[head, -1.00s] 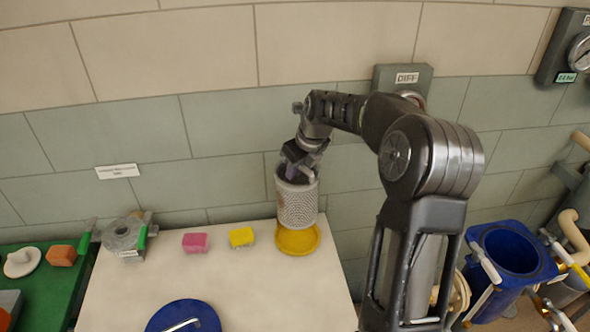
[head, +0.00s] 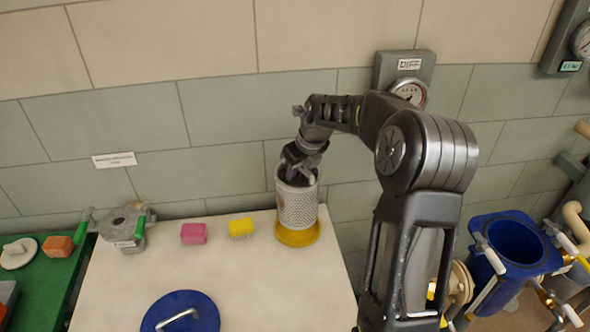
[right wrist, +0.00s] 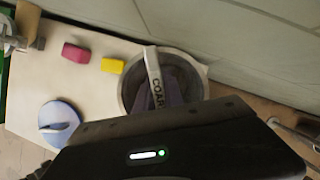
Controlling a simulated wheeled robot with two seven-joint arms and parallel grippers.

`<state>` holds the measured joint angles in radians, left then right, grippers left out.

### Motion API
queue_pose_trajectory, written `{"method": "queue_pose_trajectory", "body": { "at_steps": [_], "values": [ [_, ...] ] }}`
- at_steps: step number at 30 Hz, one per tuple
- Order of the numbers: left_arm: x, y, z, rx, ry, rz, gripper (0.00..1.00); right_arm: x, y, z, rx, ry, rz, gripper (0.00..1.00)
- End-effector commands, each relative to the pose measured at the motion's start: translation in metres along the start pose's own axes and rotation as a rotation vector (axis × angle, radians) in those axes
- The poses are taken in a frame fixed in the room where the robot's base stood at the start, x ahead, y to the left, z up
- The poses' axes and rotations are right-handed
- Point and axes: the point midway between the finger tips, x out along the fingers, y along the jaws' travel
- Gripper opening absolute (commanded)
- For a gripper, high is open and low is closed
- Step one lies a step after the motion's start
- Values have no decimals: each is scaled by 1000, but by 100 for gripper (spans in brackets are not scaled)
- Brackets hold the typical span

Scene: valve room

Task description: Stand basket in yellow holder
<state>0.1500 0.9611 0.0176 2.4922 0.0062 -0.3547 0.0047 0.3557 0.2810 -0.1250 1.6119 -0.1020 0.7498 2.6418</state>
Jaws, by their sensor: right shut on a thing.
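The basket (head: 297,205) is a light grey perforated metal cylinder, upright at the back right of the pale table. Its lower end meets the yellow holder (head: 297,238), a low round ring; I cannot tell if it rests fully on the bottom. My right gripper (head: 297,174) reaches down at the basket's top and is shut on its handle. In the right wrist view the basket's round rim (right wrist: 124,92) and its pale handle bar (right wrist: 153,68), lettered "COAR…", show; the holder is hidden there. My left gripper is not in view.
A pink block (head: 194,234) and a yellow block (head: 241,228) lie left of the holder. A blue lid (head: 181,318) with a handle lies in front. A grey metal housing (head: 124,228) stands at the table's left. A blue bucket (head: 512,250) is at right.

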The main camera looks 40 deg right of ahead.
Motion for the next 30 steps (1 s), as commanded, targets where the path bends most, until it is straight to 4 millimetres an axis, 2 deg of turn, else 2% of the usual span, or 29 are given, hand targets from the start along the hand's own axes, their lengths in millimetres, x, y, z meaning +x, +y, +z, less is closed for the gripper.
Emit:
{"method": "queue_pose_trajectory", "body": {
  "at_steps": [17,30],
  "values": [
    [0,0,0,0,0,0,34,0,0,1,0,-3,-1,0],
    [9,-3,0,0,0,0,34,14,0,-6,-1,-2,0,0]
  ]
}}
